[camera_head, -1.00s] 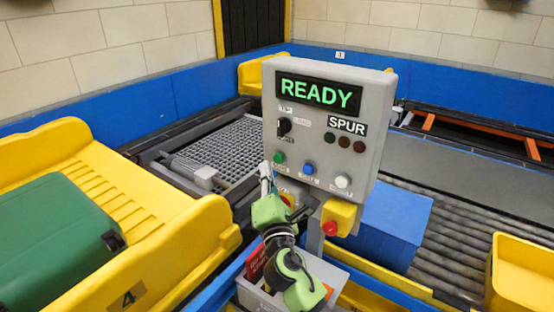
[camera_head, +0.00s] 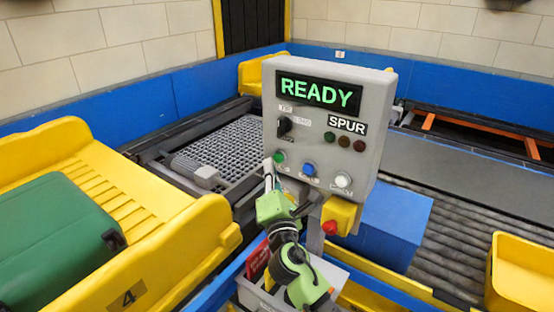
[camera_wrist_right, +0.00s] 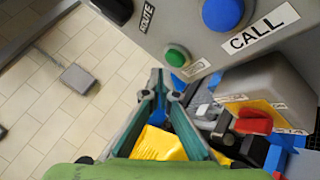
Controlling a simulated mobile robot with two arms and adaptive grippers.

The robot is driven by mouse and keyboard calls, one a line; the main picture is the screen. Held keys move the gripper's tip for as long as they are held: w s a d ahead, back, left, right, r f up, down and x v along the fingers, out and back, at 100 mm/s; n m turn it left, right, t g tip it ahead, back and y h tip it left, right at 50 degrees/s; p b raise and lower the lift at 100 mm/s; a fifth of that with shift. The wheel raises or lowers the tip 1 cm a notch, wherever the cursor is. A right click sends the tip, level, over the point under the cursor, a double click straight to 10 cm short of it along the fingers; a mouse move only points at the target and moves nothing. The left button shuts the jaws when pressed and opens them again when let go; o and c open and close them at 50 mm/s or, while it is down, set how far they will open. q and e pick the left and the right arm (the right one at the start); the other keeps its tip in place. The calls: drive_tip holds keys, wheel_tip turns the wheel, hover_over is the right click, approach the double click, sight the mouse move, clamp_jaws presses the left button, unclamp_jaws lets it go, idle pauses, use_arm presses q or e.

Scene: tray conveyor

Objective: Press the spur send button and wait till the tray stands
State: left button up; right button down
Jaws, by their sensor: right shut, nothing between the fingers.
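The grey control box (camera_head: 310,120) stands upright in the middle, marked SPUR, with its display (camera_head: 319,93) reading READY in green. Along its lower face are a green button (camera_head: 279,156), a blue button (camera_head: 309,169) and a white button (camera_head: 343,180). My right gripper (camera_head: 268,164) is shut and empty, its fingertips just left of and below the green button. In the right wrist view the fingertips (camera_wrist_right: 168,82) lie just below the green button (camera_wrist_right: 178,56); contact cannot be told. The blue button (camera_wrist_right: 222,14) is labelled CALL. My left gripper is not in view.
A red stop knob (camera_head: 330,227) on a yellow housing sits under the box. A yellow tray (camera_head: 190,240) with a green case (camera_head: 55,240) stands left. A blue box (camera_head: 395,225) and another yellow tray (camera_head: 520,265) are on the right, by the roller conveyor (camera_head: 455,230).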

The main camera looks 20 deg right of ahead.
idle(0.7)
drive_tip(key=shift+w+d, duration=0.25)
drive_tip(key=shift+d, duration=0.1)
drive_tip(key=shift+w+d, duration=0.3)
drive_tip(key=shift+d, duration=0.1)
idle(0.9)
drive_tip(key=shift+a, duration=0.1)
drive_tip(key=shift+s+a, duration=0.6)
